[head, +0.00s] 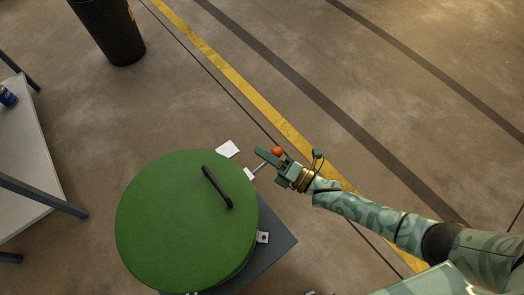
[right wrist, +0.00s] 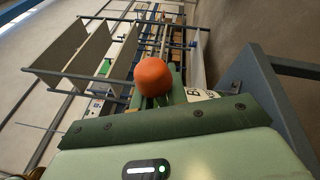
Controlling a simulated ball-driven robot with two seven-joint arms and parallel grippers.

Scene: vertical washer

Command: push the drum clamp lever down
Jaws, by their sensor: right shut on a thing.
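The drum (head: 165,215) is round and green, with a flat lid and a dark bar handle (head: 217,188), at the lower middle of the head view. The clamp lever (head: 260,167) is a thin grey rod standing out from the drum's upper right side, with an orange ball knob (head: 277,151) at its end. My right gripper (head: 270,159) is shut on the lever near the knob. In the right wrist view the knob (right wrist: 155,77) shows just beyond the gripper body; the rod and the fingertips' contact are largely hidden. My left gripper is not in view.
The drum stands on a grey base (head: 275,238). A black bin (head: 108,30) is at the top left. A grey table (head: 28,165) is at the left edge, with a blue can (head: 7,97). The floor right of the drum is open, with yellow and dark lines.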

